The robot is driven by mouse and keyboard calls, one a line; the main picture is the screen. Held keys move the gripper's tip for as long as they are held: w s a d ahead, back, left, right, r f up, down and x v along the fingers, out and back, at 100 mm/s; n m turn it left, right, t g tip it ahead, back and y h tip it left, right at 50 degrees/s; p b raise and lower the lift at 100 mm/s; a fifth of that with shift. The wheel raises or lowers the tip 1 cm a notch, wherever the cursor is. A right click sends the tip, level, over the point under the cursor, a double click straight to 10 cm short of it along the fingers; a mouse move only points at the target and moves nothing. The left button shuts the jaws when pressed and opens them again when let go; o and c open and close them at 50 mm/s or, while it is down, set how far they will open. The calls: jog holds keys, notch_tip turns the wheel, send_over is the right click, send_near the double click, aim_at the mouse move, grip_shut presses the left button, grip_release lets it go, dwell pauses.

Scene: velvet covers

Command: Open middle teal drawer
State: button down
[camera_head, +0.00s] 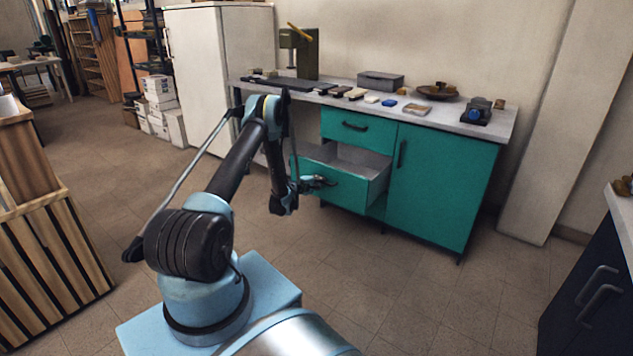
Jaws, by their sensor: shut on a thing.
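The teal cabinet stands under a pale worktop against the back wall. Its middle teal drawer (337,187) is pulled well out, and its grey inside shows from above. My gripper (322,182) is at the drawer's front, at handle height, and is shut on the drawer's handle. The handle itself is mostly hidden by the gripper. The upper teal drawer (345,126), with a dark handle, is closed above it. The teal door (440,185) on the right is closed.
The worktop (440,119) bears several small items, a grey box (380,81) and a brown dish (437,91). A white fridge-like cabinet (215,70) stands at the left. A dark cabinet (595,290) is at the right edge. The floor before the drawers is clear.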

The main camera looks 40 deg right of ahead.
jog(key=shift+w+a, duration=0.25)
jog(key=shift+w, duration=0.15)
jog(key=c, duration=1.9)
grip_release()
jog(key=shift+c, duration=0.2)
jog(key=shift+s, duration=0.15)
jog(key=shift+d, duration=0.1)
jog(key=shift+r, duration=0.15)
